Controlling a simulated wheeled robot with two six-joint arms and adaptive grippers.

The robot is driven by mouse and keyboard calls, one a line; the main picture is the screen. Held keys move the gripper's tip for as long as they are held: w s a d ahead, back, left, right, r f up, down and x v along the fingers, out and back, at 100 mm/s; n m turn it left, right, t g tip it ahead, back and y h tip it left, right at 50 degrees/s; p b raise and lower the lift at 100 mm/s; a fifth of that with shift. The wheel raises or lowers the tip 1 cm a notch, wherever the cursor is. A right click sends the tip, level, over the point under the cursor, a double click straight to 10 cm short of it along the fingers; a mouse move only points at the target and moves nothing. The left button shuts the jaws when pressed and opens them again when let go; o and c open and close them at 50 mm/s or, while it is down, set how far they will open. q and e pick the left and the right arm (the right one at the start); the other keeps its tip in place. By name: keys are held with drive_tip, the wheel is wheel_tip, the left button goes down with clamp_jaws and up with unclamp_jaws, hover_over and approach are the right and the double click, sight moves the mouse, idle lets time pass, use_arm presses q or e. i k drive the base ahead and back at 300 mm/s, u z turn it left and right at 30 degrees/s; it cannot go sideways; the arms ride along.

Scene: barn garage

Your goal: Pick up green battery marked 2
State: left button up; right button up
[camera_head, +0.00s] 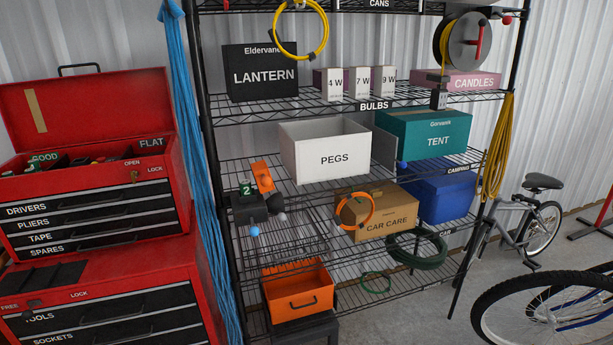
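A small green block marked 2 (245,188), which looks like the battery, sits upright at the left end of the middle rack shelf. It rests on or in a dark boxy holder (248,209); I cannot tell which. An orange piece (263,176) stands tilted right beside it. A dark rounded part and a light blue ball (254,231) are close by the holder. Neither of my grippers shows in the head view.
Blue rope (190,150) hangs down the rack's left post. A red tool chest (85,165) stands left, bicycles (540,225) right.

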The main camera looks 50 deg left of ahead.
sight(246, 190)
drive_tip(key=u, duration=0.2)
drive_tip(key=i, duration=1.3)
drive_tip(key=u, duration=0.45)
